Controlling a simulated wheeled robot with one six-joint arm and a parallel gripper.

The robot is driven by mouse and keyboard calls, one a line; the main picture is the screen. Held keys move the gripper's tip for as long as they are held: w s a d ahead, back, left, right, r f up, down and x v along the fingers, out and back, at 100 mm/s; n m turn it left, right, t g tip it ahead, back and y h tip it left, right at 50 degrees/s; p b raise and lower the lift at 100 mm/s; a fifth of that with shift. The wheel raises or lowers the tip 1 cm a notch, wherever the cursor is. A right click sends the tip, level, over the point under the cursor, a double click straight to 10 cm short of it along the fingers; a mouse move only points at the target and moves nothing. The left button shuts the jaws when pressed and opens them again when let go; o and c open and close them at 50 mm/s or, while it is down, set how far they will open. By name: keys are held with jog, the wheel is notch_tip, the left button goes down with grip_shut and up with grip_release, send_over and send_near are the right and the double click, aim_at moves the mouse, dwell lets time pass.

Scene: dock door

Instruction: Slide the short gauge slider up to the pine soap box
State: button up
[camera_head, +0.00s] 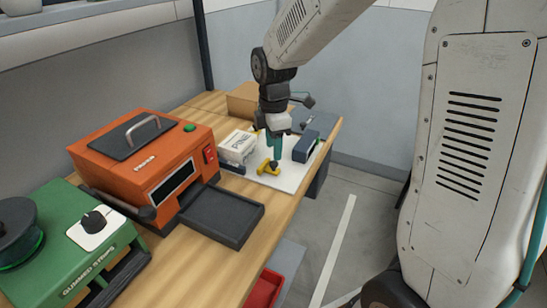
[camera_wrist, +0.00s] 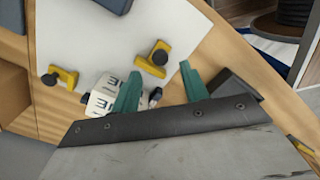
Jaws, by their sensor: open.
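Two yellow sliders with black knobs sit on a white board in the wrist view, a left one (camera_wrist: 66,77) and a right one (camera_wrist: 147,66). I cannot tell which is the short one. In the head view one yellow slider (camera_head: 263,169) shows at the board's near side. The white pine soap box (camera_head: 238,147) stands at the board's left; in the wrist view the box (camera_wrist: 98,100) is partly hidden by a finger. My gripper (camera_head: 276,152) is over the board, its teal fingers (camera_wrist: 161,89) apart, with no slider seen between them.
A dark blue-grey block (camera_head: 306,146) stands on the right of the white board (camera_head: 288,182). A cardboard box (camera_head: 242,101) is behind. An orange machine (camera_head: 150,160) with a dark tray (camera_head: 222,215) and a green machine (camera_head: 75,245) fill the bench's left.

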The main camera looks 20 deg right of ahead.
aim_at(274, 162)
jog(key=shift+f, duration=2.3)
grip_shut()
jog(key=w+a, duration=0.3)
jog(key=w, duration=0.1)
jog(key=shift+w+a, duration=0.15)
jog(key=shift+a, duration=0.2)
grip_release()
notch_tip(274, 162, up, 8)
